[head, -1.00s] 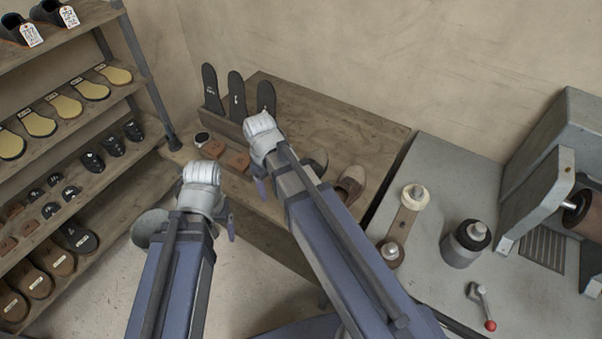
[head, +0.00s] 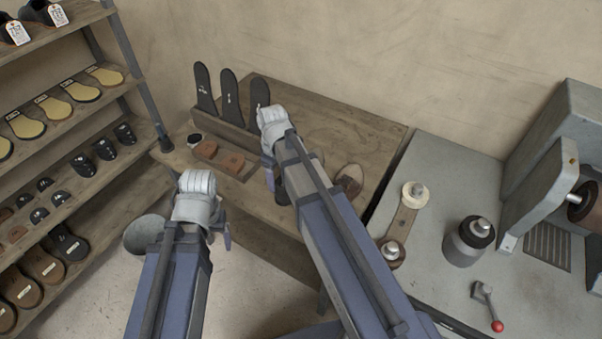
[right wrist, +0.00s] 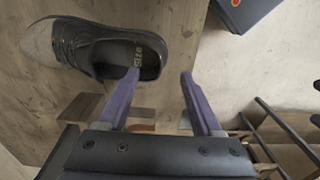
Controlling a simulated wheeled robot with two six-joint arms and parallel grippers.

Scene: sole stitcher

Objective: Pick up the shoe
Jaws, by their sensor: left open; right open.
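A dark lace-up shoe with a paler toe lies on the wooden bench in the right wrist view (right wrist: 85,50), sole down, toe to the left and heel to the right. Lettering shows on its insole. My right gripper (right wrist: 160,75) is open; its left finger overlaps the shoe's heel end and its right finger is past the heel. Whether a finger touches the shoe, I cannot tell. In the head view, a pale brown toe (head: 350,177) shows beside my right arm, which covers much of that spot. My left gripper (head: 203,205) is open and empty, in front of the bench.
The wooden bench (head: 345,135) holds upright dark soles (head: 229,95) in a rack and brown blocks (head: 230,161). A shelf of soles stands left.

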